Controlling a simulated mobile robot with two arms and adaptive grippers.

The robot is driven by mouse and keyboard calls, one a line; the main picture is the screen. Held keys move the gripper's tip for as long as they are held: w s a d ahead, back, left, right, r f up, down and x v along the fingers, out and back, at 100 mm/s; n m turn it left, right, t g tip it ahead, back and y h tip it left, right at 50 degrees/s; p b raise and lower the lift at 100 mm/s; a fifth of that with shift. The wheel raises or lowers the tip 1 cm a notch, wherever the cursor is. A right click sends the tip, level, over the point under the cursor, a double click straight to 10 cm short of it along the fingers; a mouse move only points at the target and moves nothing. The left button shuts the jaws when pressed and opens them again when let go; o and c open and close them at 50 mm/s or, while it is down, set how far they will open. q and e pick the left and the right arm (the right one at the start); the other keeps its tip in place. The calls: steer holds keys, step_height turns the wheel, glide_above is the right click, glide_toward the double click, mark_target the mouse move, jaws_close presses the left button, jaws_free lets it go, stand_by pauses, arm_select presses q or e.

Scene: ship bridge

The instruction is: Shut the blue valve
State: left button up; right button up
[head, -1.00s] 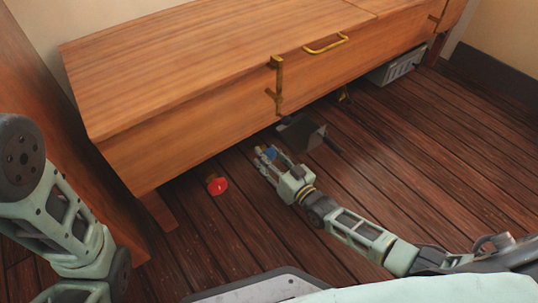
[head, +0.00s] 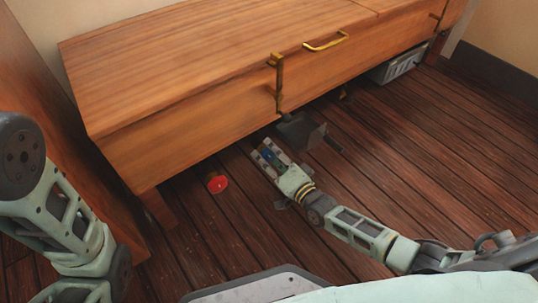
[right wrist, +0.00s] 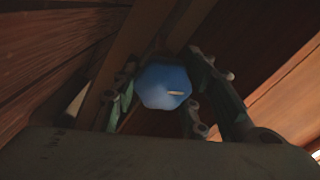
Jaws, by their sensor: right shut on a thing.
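The blue valve (right wrist: 165,84) shows in the right wrist view as a rounded, many-sided blue knob with a small pale mark on its face. It sits between the two fingers of my right gripper (right wrist: 160,95), one finger on each side. In the head view a little blue of the valve (head: 266,154) shows between the fingers of my right gripper (head: 268,155), low at the front edge of the wooden bench. My right gripper is shut on the valve. My left arm is at the left edge of the head view, but its gripper is out of view.
A red valve (head: 217,184) is low under the bench, left of my right gripper. A dark box with a handle (head: 302,131) is close on the right. The wooden bench (head: 190,125) overhangs them. A grey crate (head: 397,66) is farther right. The floor in front is clear.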

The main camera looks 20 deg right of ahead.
steer(key=m, duration=0.4)
steer(key=shift+w+d+f+b, duration=0.1)
steer(key=shift+d+f+b, duration=0.15)
steer(key=shift+b, duration=0.15)
steer(key=shift+m, duration=0.6)
steer(key=shift+a, duration=0.1)
steer(key=o, duration=0.9)
steer(key=shift+o, duration=0.7)
steer(key=shift+a, duration=0.1)
steer(key=v, duration=1.2)
steer(key=shift+r, duration=0.1)
